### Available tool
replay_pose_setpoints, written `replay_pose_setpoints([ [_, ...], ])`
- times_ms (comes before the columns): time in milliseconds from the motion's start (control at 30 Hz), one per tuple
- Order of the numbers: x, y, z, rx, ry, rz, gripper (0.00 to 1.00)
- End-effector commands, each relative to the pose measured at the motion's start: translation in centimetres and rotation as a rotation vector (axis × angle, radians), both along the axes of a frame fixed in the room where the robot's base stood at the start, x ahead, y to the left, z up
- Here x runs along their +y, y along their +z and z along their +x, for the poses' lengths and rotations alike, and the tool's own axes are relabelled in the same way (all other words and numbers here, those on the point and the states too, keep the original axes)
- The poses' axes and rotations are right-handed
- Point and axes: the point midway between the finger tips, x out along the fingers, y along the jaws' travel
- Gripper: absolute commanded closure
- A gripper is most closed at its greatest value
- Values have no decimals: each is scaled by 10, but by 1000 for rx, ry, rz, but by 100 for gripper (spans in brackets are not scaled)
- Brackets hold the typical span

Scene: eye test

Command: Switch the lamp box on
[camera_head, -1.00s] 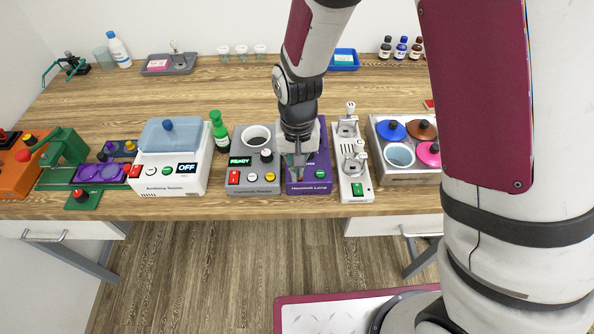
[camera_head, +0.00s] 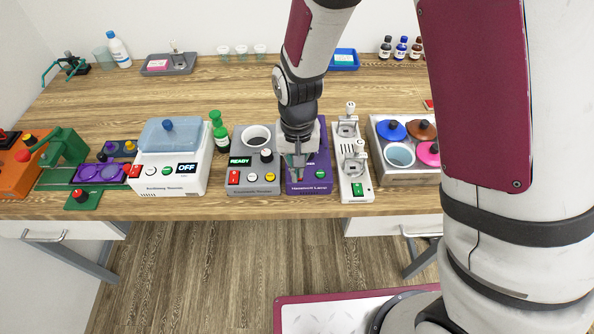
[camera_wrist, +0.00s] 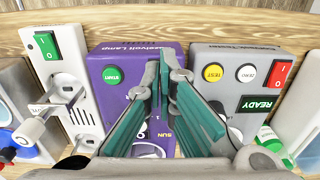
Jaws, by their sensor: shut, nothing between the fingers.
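The lamp box (camera_head: 321,178) is purple and stands near the table's front edge, between a grey tester and a white stand. In the wrist view the lamp box (camera_wrist: 107,98) has a green START button (camera_wrist: 112,75) and a white dial marking, partly covered by my fingers. The green button also shows at the box's front right in the head view (camera_head: 320,174). My gripper (camera_head: 297,178) is over the lamp box, pointing down. In the wrist view my gripper (camera_wrist: 164,72) is shut and empty, its tips to the right of the green button. Whether the tips touch the box is unclear.
The grey tester (camera_head: 254,188) has red, white and yellow buttons and a READY display. The white stand (camera_head: 352,183) has its own green switch. A white box (camera_head: 172,186) showing OFF stands further left, and a tray of colored lids (camera_head: 405,178) at right.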

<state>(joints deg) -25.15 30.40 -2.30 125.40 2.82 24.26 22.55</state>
Motion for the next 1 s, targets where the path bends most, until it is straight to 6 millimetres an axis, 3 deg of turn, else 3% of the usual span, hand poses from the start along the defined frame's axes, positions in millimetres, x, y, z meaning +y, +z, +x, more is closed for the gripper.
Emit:
replay_pose_setpoints([
  [1000, 0, -14, 0, 0, 0, 0, 100],
])
